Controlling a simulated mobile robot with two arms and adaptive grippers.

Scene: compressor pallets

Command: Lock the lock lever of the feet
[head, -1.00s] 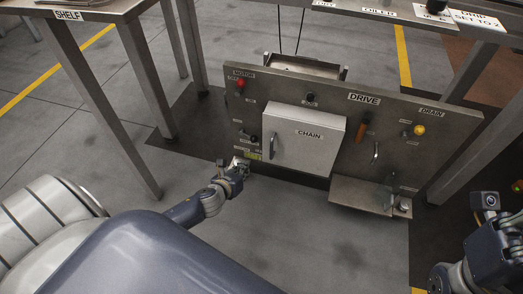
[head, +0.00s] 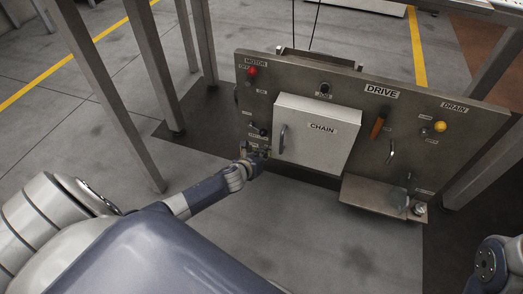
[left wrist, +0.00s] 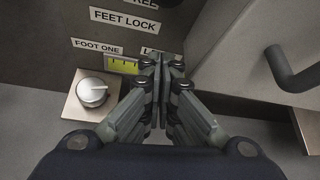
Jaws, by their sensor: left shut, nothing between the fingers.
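The lower left corner of the panel carries a FEET LOCK label (left wrist: 124,21) and a FOOT ONE label (left wrist: 97,47) in the left wrist view. A second label near my fingers is partly covered. No lock lever can be made out; my fingers hide part of that area. My left gripper (left wrist: 161,62) is shut and empty, its fingertips against or just in front of the panel below the FEET LOCK label. In the head view the left gripper (head: 254,151) is at the panel's lower left. My right gripper is out of view.
A round silver knob (left wrist: 92,92) on a small plate and a yellow-green gauge (left wrist: 121,65) sit left of my fingers. The white CHAIN door (head: 318,132) with its handle (head: 282,139) is close on the right. A metal shelf (head: 372,197) juts out at lower right.

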